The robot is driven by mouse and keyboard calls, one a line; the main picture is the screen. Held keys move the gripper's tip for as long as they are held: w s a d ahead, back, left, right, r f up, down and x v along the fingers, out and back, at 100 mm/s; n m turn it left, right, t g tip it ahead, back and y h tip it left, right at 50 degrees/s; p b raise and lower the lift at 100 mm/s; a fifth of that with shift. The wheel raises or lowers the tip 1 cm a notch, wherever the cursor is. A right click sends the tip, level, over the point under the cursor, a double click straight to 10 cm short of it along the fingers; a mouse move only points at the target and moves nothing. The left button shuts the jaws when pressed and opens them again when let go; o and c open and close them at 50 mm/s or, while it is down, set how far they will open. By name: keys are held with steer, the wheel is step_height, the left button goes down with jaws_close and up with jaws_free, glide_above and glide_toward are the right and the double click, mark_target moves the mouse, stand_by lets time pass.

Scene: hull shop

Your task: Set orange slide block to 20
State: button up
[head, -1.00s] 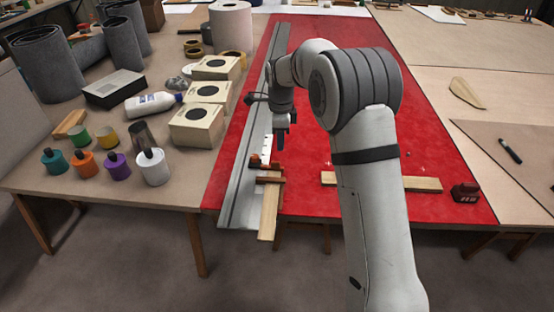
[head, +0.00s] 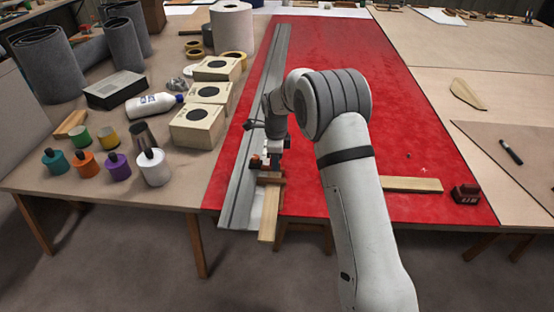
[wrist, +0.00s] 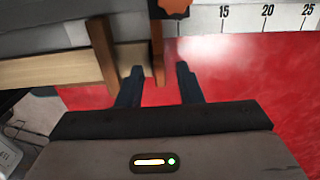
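The orange slide block (wrist: 172,8) shows at the top of the wrist view, cut off by the frame edge. It sits left of the 15 mark on a white scale (wrist: 245,16) numbered 15, 20 and 25. In the head view the block (head: 255,162) is small, beside my gripper. A brown upright piece (wrist: 157,45) runs down below the block. My gripper (wrist: 160,69) is open, its two dark fingers apart, with the lower end of that brown piece between or just beyond them. I cannot tell whether they touch it.
A pale wooden bar (head: 268,226) juts over the near table edge. A long grey rail (head: 240,170) lies along the red surface's left side. Boxes (head: 198,124) and paint jars (head: 154,168) crowd the left table. The red surface (head: 400,125) right of my arm is mostly clear.

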steer(key=shift+c, duration=0.2)
jaws_close()
steer(key=shift+w, duration=0.1)
